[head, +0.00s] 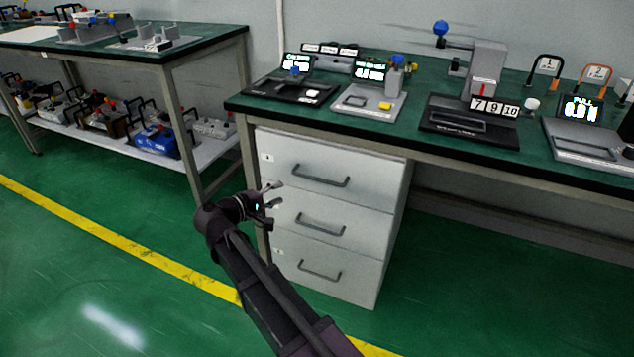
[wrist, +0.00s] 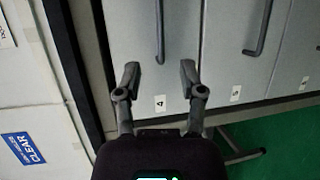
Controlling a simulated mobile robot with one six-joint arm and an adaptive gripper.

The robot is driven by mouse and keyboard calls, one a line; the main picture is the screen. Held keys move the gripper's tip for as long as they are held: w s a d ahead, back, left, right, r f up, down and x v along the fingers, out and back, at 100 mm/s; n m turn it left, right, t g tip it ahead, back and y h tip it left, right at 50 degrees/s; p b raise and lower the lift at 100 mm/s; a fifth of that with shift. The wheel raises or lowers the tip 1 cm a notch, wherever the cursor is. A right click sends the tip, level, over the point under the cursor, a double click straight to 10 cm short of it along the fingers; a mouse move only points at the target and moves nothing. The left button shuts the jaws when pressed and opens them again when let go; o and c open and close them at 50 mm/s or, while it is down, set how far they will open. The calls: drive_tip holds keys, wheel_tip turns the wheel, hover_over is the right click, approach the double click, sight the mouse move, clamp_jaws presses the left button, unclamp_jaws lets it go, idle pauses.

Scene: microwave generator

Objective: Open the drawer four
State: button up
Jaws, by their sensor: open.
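Drawer four (head: 300,155) is the top drawer of a white three-drawer cabinet and looks closed. In the wrist view its front (wrist: 135,25) carries a label "4" (wrist: 160,103). Its dark bar handle (head: 320,182) runs across the front, and the handle (wrist: 160,30) also shows at the top of the wrist view. My gripper (head: 277,194) is open and empty, in front of the cabinet's left side. In the wrist view my gripper (wrist: 160,72) has its fingertips on either side of the handle's line, just short of the handle's end. I see no clear contact.
Drawers five (head: 305,215) and six (head: 300,262) lie below, both looking closed with similar handles. The green-topped table (head: 225,104) overhangs the cabinet and holds several devices. Another table (head: 215,38) stands at the left. The green floor in front is clear.

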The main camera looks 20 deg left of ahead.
sight(316, 179)
drive_tip(key=shift+w+d, duration=0.15)
drive_tip(key=shift+w, duration=0.05)
drive_tip(key=b+x, duration=0.2)
drive_tip(key=x, duration=1.1)
drive_tip(key=shift+w+d+f, duration=0.15)
drive_tip(key=shift+w+d, duration=0.15)
clamp_jaws()
drive_tip(key=shift+a, duration=0.2)
drive_tip(key=shift+s+d, duration=0.1)
drive_tip(key=shift+d, duration=0.1)
